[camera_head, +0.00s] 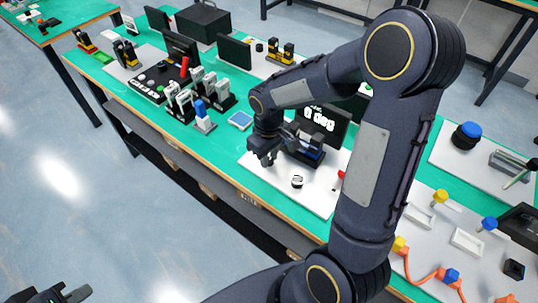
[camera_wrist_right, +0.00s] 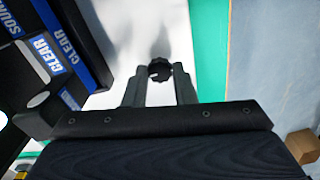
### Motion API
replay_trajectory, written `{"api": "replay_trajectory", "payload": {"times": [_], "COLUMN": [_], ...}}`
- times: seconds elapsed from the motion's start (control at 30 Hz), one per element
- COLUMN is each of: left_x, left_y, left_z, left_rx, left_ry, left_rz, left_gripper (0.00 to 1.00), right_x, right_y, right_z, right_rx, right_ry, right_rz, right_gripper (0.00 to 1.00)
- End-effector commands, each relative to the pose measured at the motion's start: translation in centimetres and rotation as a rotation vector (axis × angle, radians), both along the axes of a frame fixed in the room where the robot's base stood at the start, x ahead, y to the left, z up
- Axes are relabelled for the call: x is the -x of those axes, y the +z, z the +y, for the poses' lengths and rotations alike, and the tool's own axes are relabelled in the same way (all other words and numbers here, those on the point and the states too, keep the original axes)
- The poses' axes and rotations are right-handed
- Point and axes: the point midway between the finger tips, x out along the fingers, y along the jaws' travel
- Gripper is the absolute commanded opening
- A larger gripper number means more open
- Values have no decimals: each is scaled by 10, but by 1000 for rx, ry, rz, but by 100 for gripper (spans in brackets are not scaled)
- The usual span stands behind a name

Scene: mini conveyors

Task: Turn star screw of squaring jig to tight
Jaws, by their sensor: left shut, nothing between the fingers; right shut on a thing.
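The dark star screw (camera_wrist_right: 159,70) sits between the fingertips of my right gripper (camera_wrist_right: 160,76) in the right wrist view, and the fingers are shut on it. In the head view my right gripper (camera_head: 264,158) is low at the left side of the squaring jig (camera_head: 308,152), a dark block with blue parts on a white board (camera_head: 322,200). The arm and hand hide the screw in the head view. A display (camera_head: 322,119) behind the jig reads what looks like "0 deg". My left gripper (camera_head: 68,294) is shut and empty at the bottom left, away from the table.
A small black-and-white round part (camera_head: 297,182) stands on the white board in front of the jig. Toggle clamps (camera_head: 182,103) and a blue-topped part (camera_head: 202,114) stand to the left. In the wrist view, blue labels reading "CLEAR" (camera_wrist_right: 48,55) are close on the left.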

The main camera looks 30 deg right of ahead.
Motion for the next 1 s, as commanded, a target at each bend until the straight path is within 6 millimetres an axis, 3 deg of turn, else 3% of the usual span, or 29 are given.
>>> {"api": "replay_trajectory", "payload": {"times": [0.07,0.1,0.23,0.57,1.0], "left_x": [0,0,0,0,0], "left_y": [0,0,0,0,4], "left_z": [0,0,0,0,0], "left_rx": [0,0,0,0,0], "left_ry": [0,0,0,0,0], "left_rz": [0,0,0,0,0], "left_gripper": [0,0,0,0,0], "right_x": [-1,-1,0,-1,-1], "right_y": [1,1,0,4,70], "right_z": [0,0,0,0,0], "right_rx": [1,1,1,0,0], "right_ry": [1,1,1,1,1], "right_rz": [-1,-1,-1,-2,-4], "right_gripper": [1,29,46,46,46]}}
